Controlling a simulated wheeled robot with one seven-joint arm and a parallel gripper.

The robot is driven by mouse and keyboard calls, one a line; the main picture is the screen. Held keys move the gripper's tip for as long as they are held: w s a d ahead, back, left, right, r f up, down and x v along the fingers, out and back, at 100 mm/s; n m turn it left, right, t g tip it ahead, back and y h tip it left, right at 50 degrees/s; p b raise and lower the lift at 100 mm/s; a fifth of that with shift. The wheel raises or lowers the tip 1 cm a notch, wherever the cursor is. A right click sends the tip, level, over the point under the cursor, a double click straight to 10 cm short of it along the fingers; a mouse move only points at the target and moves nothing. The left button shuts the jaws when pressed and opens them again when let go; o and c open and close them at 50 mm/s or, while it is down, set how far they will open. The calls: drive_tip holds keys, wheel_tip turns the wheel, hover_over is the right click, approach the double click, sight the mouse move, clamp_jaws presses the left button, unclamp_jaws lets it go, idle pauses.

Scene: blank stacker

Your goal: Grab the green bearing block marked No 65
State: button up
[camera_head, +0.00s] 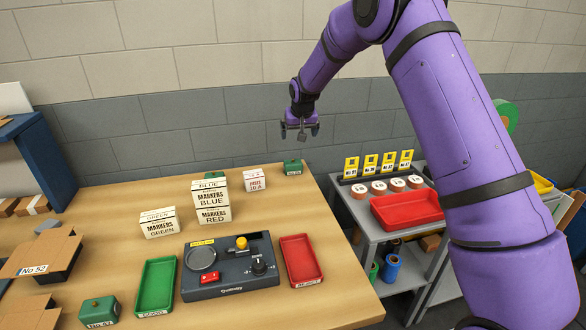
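A green block (293,167) sits at the back right edge of the wooden table, with a small white label too small to read surely. A third green thing (214,175) shows partly behind the marker boxes. My gripper (300,128) hangs above and behind the table, near the wall, higher than the back right block. Its fingers look spread apart, with no block between them.
Marker boxes (211,199) stand mid-table. A dark control device (229,268) sits between a green tray (155,285) and a red tray (300,260). A grey cart (366,222) at right bears yellow cards and a red bin (406,210). Table wood before the back right block is clear.

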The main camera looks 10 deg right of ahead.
sight(293, 161)
drive_tip(key=x, duration=0.4)
drive_tip(key=a+x, duration=0.1)
drive_tip(key=x, duration=0.7)
drive_tip(key=shift+w+a+f, duration=0.15)
drive_tip(key=shift+f, duration=0.15)
drive_tip(key=shift+d+x, duration=0.15)
drive_tip(key=shift+x, duration=1.4)
drive_tip(key=shift+d+x, duration=0.2)
drive_tip(key=shift+x, duration=1.3)
drive_tip(key=shift+c, duration=0.2)
drive_tip(key=c, duration=1.1)
drive_tip(key=shift+c, duration=1)
drive_tip(key=shift+r, duration=0.15)
